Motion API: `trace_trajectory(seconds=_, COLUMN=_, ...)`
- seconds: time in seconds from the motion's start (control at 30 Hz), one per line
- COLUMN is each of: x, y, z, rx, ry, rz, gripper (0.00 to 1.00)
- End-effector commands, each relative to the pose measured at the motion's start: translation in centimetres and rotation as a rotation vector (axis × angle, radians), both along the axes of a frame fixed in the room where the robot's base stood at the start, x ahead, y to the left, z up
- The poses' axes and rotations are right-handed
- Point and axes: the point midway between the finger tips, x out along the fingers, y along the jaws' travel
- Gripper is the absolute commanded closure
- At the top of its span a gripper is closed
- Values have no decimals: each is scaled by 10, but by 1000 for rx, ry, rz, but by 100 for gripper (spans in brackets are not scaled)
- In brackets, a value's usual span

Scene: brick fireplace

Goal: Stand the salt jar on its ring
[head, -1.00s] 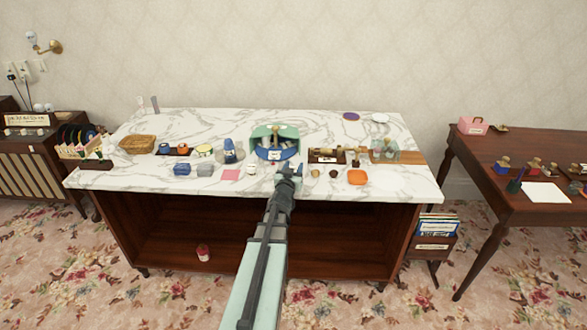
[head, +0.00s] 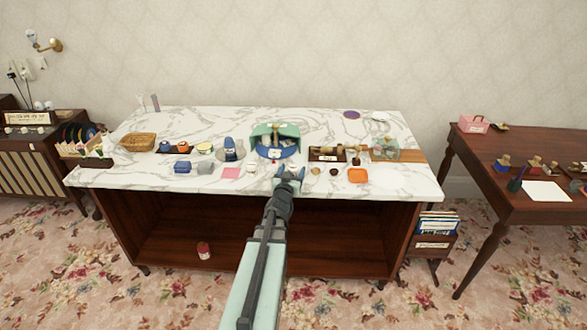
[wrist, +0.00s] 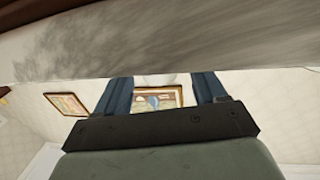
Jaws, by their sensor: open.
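My gripper (head: 289,174) is open at the front edge of the marble counter, with its two blue fingers spread. No object shows clearly held between them. A small white jar-like thing (head: 252,170) stands left of my gripper near the counter's front; it may be the salt jar, but its label is too small to read. Small round pieces, one tan (head: 316,171) and one dark (head: 333,172), lie to the right; I cannot tell whether either is the ring. In the wrist view a pale rounded shape (wrist: 155,79) shows between the fingers (wrist: 163,85); I cannot tell what it is.
A green-and-blue holder (head: 275,150) stands behind my gripper. A basket (head: 137,142) is at left. A red-and-white container (head: 203,250) stands on the lower shelf. The back of the counter is mostly clear.

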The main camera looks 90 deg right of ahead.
Motion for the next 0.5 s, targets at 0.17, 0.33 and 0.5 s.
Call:
trace_trajectory(seconds=0.17, x=5, y=30, z=1, rx=-1, ry=0, rz=0, gripper=30)
trace_trajectory(seconds=0.33, x=8, y=43, z=1, rx=0, ry=0, rz=0, gripper=29)
trace_trajectory(seconds=0.5, x=8, y=43, z=0, rx=-1, ry=0, rz=0, gripper=29)
